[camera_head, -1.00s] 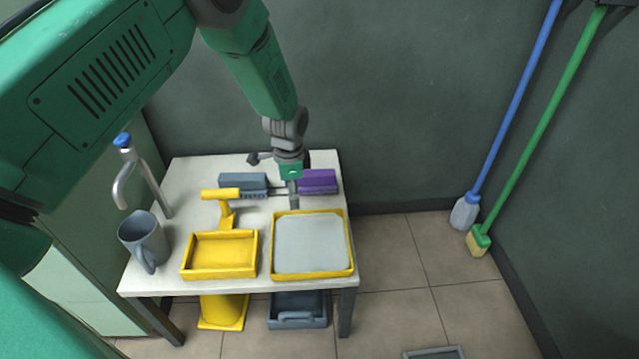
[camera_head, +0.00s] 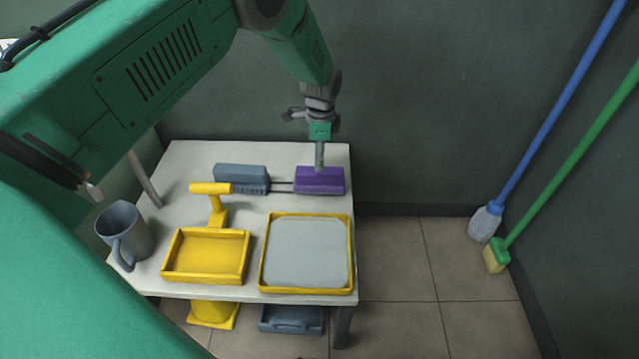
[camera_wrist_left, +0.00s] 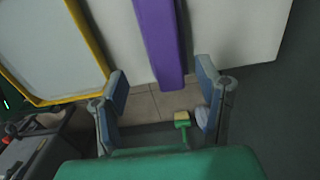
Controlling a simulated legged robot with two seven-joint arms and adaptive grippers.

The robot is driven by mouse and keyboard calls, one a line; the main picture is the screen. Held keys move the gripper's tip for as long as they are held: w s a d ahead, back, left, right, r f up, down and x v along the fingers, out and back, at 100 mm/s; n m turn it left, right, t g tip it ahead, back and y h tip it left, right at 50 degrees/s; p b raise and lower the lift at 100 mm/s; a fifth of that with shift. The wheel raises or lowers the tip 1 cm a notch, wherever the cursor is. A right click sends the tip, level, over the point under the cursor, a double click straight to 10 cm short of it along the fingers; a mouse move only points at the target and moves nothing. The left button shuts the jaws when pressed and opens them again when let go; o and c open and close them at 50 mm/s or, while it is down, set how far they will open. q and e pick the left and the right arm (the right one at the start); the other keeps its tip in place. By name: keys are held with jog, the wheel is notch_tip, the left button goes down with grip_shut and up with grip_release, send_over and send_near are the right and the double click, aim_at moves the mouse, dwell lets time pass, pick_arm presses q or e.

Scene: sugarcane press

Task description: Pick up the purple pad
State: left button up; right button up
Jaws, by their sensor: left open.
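The purple pad (camera_head: 320,181) lies on the white table near its back right edge. It also shows in the left wrist view (camera_wrist_left: 158,40), where its end reaches in between my two fingers. My left gripper (camera_head: 320,165) is above the pad in the head view, pointing down, and its lower end overlaps the pad there. In the left wrist view my left gripper (camera_wrist_left: 161,85) is open, with one finger on each side of the pad and visible gaps. My right gripper is not in view.
A grey-blue pad (camera_head: 240,178) lies left of the purple one, with thin dark rods between them. A yellow tray with a grey surface (camera_head: 352,250), a small yellow tray (camera_head: 205,257) and a mug (camera_head: 124,232) stand nearer. Two long-handled brushes lean at the right wall.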

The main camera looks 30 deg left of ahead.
aim_at(320, 180)
pick_arm(q)
jog(key=shift+a+f, duration=0.55)
jog(key=shift+f, duration=0.25)
jog(key=shift+w+f, duration=0.1)
jog(key=shift+f, duration=0.25)
jog(key=f+b, duration=0.1)
jog(key=f, duration=0.1)
jog(key=d+f+b, duration=0.1)
jog(key=f+b, duration=0.1)
jog(key=shift+w, duration=0.15)
jog(key=shift+d+f, duration=0.1)
jog(key=shift+d, duration=0.1)
jog(key=shift+a, duration=0.15)
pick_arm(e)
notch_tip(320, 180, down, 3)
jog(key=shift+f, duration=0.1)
pick_arm(q)
jog(key=shift+a, duration=0.35)
grip_shut()
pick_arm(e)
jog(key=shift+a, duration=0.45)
pick_arm(q)
jog(key=shift+d, duration=0.1)
